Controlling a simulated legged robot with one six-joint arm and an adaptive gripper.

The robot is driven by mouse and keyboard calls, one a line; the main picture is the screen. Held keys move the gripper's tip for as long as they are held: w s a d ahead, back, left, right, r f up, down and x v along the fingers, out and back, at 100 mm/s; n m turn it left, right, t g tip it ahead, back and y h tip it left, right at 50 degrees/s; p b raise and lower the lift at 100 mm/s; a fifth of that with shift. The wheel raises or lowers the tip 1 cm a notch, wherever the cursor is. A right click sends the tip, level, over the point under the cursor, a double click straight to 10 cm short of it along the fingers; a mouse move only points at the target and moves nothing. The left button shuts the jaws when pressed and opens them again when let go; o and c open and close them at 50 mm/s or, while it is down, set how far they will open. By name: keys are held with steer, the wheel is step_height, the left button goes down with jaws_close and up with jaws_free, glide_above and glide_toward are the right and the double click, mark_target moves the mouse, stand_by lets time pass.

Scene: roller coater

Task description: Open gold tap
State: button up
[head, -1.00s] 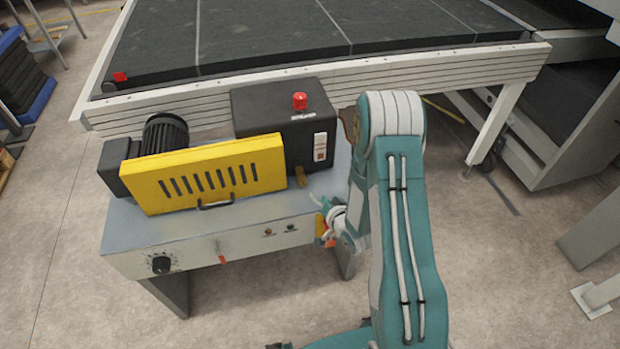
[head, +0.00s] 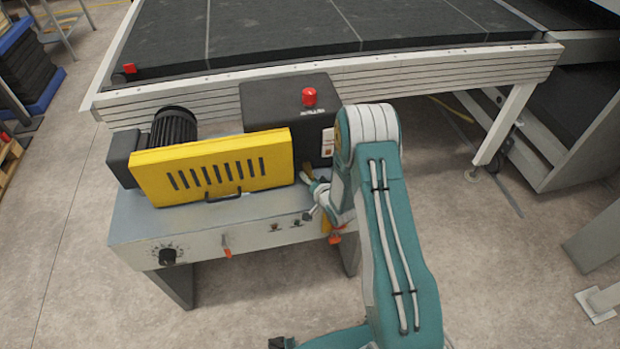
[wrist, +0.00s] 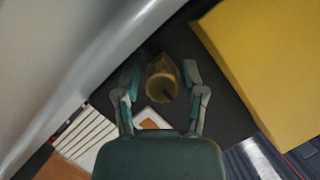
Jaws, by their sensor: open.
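The gold tap (wrist: 161,86) is a round brass-coloured piece in the wrist view, lying between my two spread fingers with a dark spot on its face. In the head view only a small brass bit of it (head: 308,168) shows, beside the black box and partly hidden by my gripper. My gripper (head: 309,190) is open at the right end of the grey machine bench. In the wrist view my gripper (wrist: 161,74) has a finger on each side of the tap; I cannot tell whether either touches it.
A yellow slotted cover (head: 215,188) with a handle stands close left of my gripper. Behind it is a black box (head: 290,110) with a red button (head: 309,97). A knob (head: 168,256) and an orange-tipped lever (head: 227,246) are on the bench front. Floor in front is clear.

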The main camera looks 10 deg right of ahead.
steer(key=shift+a, duration=0.25)
steer(key=c, duration=0.3)
jaws_close()
steer(key=shift+d, duration=0.2)
